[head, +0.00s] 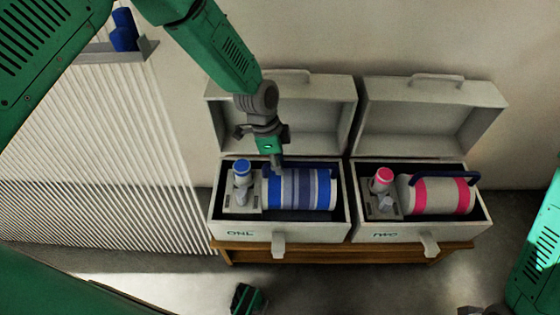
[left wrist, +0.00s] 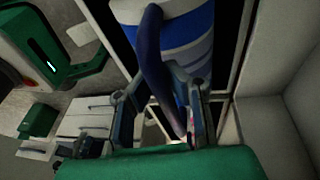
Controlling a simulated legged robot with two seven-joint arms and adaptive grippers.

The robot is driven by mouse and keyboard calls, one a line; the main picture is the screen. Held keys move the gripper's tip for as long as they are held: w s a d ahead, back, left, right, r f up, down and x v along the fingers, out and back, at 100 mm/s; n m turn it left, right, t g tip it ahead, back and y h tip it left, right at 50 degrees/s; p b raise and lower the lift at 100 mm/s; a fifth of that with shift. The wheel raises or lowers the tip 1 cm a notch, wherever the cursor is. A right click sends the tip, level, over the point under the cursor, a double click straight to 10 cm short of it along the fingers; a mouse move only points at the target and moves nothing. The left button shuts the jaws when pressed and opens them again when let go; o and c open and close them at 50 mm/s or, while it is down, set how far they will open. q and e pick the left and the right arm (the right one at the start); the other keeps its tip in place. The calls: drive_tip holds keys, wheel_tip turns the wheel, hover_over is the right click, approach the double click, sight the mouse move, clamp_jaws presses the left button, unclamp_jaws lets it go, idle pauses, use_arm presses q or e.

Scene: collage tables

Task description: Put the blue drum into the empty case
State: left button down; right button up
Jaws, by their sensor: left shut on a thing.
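The blue drum (head: 314,190), white with blue bands, lies on its side within the opening of the left open case (head: 279,231). I cannot tell whether it rests on the case floor. My left gripper (head: 277,164) is above the drum's left part, shut on its dark blue handle. The left wrist view shows the drum (left wrist: 190,35) and its handle (left wrist: 152,60) between the fingers (left wrist: 165,103). The right open case (head: 385,236) holds a pink-banded drum (head: 437,196). Only grey parts near the bottom right edge may belong to my right gripper.
A blue-capped bottle (head: 242,176) stands in the left case, left of the drum. A pink-capped one (head: 382,181) stands in the right case. Both lids are open against the wall. A wooden bench (head: 300,252) carries the cases. A shelf (head: 110,55) at upper left holds blue items.

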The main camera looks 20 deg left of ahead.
use_arm(q)
wheel_tip(320, 180, down, 3)
drive_tip(key=shift+r+b, duration=0.1)
drive_tip(key=shift+b, duration=0.3)
drive_tip(key=shift+r, duration=0.1)
drive_tip(key=c, duration=1.6)
unclamp_jaws()
drive_tip(key=shift+c, duration=0.2)
drive_tip(key=s+p+v, duration=0.1)
drive_tip(key=p+v, duration=0.3)
drive_tip(key=v, duration=0.8)
drive_tip(key=s+a+f+n, duration=0.2)
drive_tip(key=s+f+n, duration=0.4)
drive_tip(key=s+f, duration=0.5)
drive_tip(key=s+a+n+y, duration=0.1)
drive_tip(key=s+a+n, duration=0.3)
drive_tip(key=s, duration=0.4)
drive_tip(key=s+a+r+n+t+y, duration=0.1)
drive_tip(key=s+a+n, duration=0.3)
drive_tip(key=s, duration=0.5)
drive_tip(key=shift+a+r+n+y, duration=0.2)
drive_tip(key=shift+a+n+y, duration=0.1)
drive_tip(key=shift+a+y, duration=0.15)
